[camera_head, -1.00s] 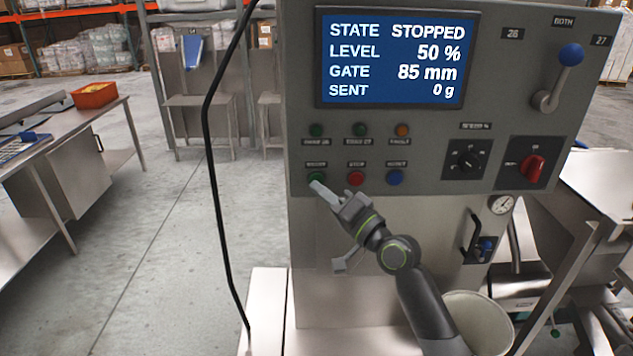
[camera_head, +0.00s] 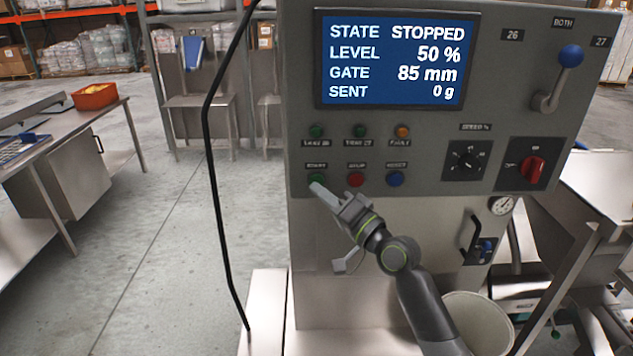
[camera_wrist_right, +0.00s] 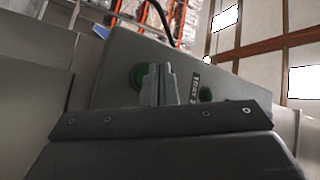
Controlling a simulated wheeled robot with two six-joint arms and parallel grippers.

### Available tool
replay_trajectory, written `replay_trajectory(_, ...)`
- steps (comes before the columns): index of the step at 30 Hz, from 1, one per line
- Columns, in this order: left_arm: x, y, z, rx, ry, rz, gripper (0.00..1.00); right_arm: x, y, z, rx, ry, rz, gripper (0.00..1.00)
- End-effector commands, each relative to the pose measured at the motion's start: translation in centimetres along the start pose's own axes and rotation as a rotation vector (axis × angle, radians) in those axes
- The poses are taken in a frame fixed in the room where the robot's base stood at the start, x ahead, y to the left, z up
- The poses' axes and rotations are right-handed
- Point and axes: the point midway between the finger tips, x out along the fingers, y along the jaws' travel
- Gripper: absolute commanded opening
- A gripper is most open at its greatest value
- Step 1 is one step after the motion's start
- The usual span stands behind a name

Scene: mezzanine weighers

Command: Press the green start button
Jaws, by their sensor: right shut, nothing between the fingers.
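The green start button (camera_head: 317,179) is at the left end of the lower button row on the grey control panel (camera_head: 400,120). My right gripper (camera_head: 316,187) is shut and empty, with its fingertips right at the lower edge of this button. I cannot tell whether they touch it. In the right wrist view a green button (camera_wrist_right: 137,77) shows just left of the shut fingertips (camera_wrist_right: 158,72). The screen (camera_head: 396,58) reads STATE STOPPED, level 50 %, gate 85 mm, sent 0 g. My left gripper is not in view.
The red stop button (camera_head: 356,180) and a blue button (camera_head: 395,179) sit to the right in the same row. A black dial (camera_head: 467,160), a red switch (camera_head: 532,170) and a blue-knobbed lever (camera_head: 570,56) are farther right. A black cable (camera_head: 215,190) hangs left of the panel.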

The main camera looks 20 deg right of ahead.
Motion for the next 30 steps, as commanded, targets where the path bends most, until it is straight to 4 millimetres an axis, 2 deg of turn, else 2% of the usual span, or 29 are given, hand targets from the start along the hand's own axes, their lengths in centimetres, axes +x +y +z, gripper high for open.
replay_trajectory(30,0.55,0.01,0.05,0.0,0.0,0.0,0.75,0.53,0.45,-0.39,-0.001,0.0,0.0,0.0)
